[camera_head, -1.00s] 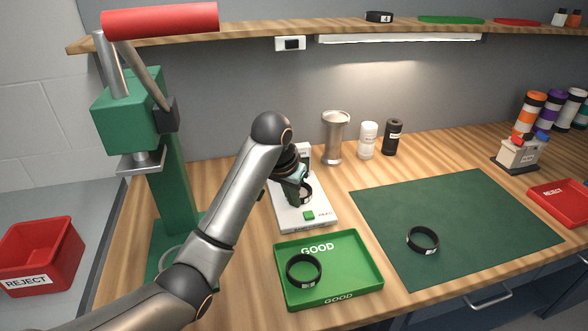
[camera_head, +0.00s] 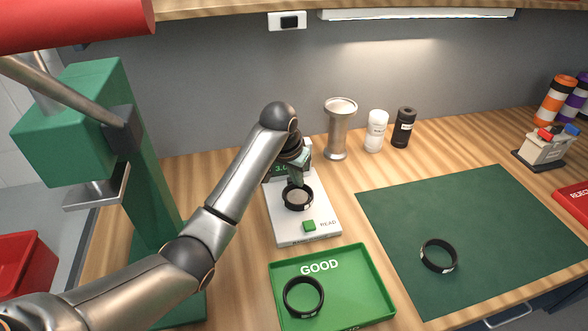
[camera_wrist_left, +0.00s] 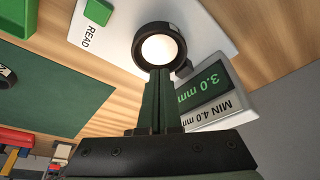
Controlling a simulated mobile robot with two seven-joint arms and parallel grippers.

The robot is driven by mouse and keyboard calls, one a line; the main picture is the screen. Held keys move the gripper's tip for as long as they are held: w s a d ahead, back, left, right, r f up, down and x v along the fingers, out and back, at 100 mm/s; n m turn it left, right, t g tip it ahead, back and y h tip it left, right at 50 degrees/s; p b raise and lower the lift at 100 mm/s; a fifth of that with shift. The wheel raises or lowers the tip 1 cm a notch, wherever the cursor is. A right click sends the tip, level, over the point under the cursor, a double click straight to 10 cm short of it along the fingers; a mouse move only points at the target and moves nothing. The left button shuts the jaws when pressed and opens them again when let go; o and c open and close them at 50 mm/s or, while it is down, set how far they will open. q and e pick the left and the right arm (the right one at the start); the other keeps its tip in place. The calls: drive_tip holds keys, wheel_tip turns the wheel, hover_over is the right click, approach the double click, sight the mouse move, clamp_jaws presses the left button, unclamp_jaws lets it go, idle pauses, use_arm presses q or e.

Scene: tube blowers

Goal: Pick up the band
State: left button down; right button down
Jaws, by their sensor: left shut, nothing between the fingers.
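A black band (camera_head: 287,203) lies on the white reader (camera_head: 322,212) and also shows in the wrist view (camera_wrist_left: 138,48), around a pale round spot. My left gripper (camera_head: 298,180) is at the band's far side, fingers pointing down. In the wrist view its fingers (camera_wrist_left: 159,82) are together, with tips at the band's edge; I cannot tell whether they touch it. A second black band (camera_head: 288,300) is in the green GOOD tray (camera_head: 382,281). A third (camera_head: 438,267) lies on the green mat (camera_head: 470,210). My right gripper is not in view.
The reader's display (camera_wrist_left: 208,93) shows 3.0 mm and MIN 4.0 mm. A metal cup (camera_head: 338,130), white bottle (camera_head: 376,132) and black bottle (camera_head: 403,128) stand behind. A green press (camera_head: 75,115) stands left. Most of the mat is bare.

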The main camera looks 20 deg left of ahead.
sight(294, 201)
use_arm(q)
drive_tip(key=x, duration=0.3)
drive_tip(key=shift+s+a+f, duration=0.1)
drive_tip(key=shift+s+f, duration=0.2)
drive_tip(key=shift+f, duration=0.25)
drive_tip(key=shift+s+a+p, duration=0.15)
drive_tip(key=shift+s+p, duration=0.2)
drive_tip(key=shift+s, duration=0.35)
drive_tip(key=shift+s+a+p, duration=0.15)
drive_tip(key=shift+s+p, duration=0.2)
drive_tip(key=shift+s, duration=0.4)
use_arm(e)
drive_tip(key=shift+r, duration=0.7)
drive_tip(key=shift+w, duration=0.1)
use_arm(q)
drive_tip(key=shift+w, duration=0.1)
